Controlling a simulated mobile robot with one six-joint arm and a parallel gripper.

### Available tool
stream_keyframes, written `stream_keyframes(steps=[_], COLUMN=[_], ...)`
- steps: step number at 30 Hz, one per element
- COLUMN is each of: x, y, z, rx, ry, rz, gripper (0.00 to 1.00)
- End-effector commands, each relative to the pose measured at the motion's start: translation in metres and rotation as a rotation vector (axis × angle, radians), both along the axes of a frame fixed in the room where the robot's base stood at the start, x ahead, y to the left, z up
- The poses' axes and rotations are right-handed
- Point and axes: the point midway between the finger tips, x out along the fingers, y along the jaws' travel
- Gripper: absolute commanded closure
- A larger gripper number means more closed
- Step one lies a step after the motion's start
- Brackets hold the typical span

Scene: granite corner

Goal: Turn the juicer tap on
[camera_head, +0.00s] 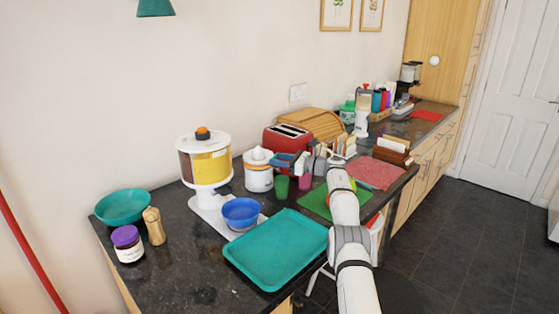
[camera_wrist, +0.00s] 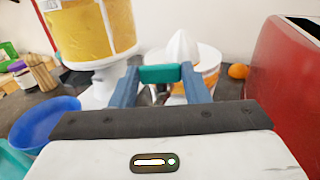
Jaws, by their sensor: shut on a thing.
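A white citrus juicer (camera_head: 258,178) with a cone on top stands at the back of the dark counter, right of a tall yellow-and-brown drink dispenser (camera_head: 207,168). In the wrist view the juicer (camera_wrist: 209,62) is straight ahead, partly hidden by my gripper, and the dispenser (camera_wrist: 95,32) is at the upper left. My gripper (camera_wrist: 160,73) has its blue fingers shut on a small teal piece (camera_wrist: 160,74). It is in front of the juicer; I cannot tell whether the piece is attached to anything. I cannot make out a tap on the juicer.
A red toaster (camera_head: 288,138) stands close on the right. A blue bowl (camera_head: 241,212) and a teal tray (camera_head: 275,252) lie in front. A green cup (camera_head: 282,187) stands near my gripper. A teal bowl (camera_head: 122,206) and a purple-lidded jar (camera_head: 127,243) are left.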

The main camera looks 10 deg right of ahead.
Motion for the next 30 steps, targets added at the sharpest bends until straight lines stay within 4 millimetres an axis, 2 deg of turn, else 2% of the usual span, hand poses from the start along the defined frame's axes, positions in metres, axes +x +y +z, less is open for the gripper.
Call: stream_keyframes(steps=[1,9,20,26,30], x=[0.0,0.0,-0.003,-0.013,-0.026], y=[-0.001,-0.001,-0.006,-0.023,-0.043], z=[0.0,-0.001,-0.003,-0.005,-0.004], rx=[-0.001,-0.001,-0.002,0.0,0.0], ry=[0.0,0.001,0.001,0.001,0.001], rz=[0.0,0.001,0.001,-0.001,-0.002], gripper=[0.57,0.36,0.36,0.36,0.36])
